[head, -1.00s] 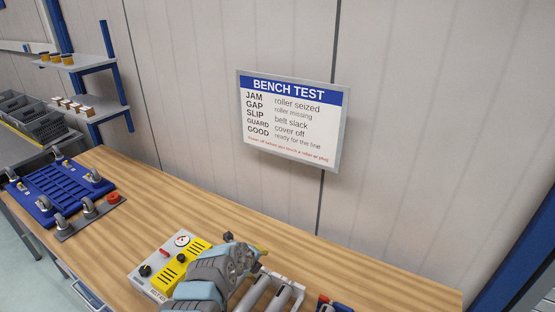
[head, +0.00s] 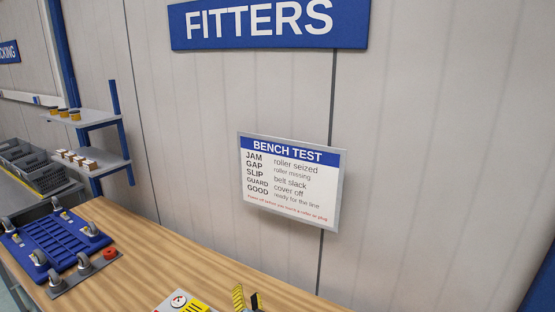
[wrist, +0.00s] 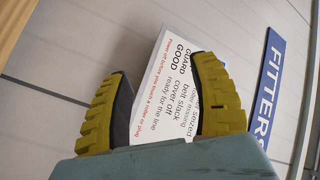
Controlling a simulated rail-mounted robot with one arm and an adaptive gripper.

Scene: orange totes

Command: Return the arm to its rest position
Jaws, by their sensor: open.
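My gripper (head: 247,298) shows only as yellow and black fingertips at the bottom edge of the head view, beside the test box on the bench. The rest of my arm is out of that view. In the wrist view both yellow, ribbed fingers of my gripper (wrist: 160,76) stand wide apart with nothing between them. The gripper faces the wall, and the white BENCH TEST sign (wrist: 155,85) shows behind the gap, apart from the fingers.
The wooden bench (head: 150,260) carries a test box (head: 183,302), a blue caster frame (head: 55,245) and a red button (head: 109,253). The BENCH TEST sign (head: 290,182) and FITTERS sign (head: 268,22) hang on the wall. Shelves (head: 95,115) stand left.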

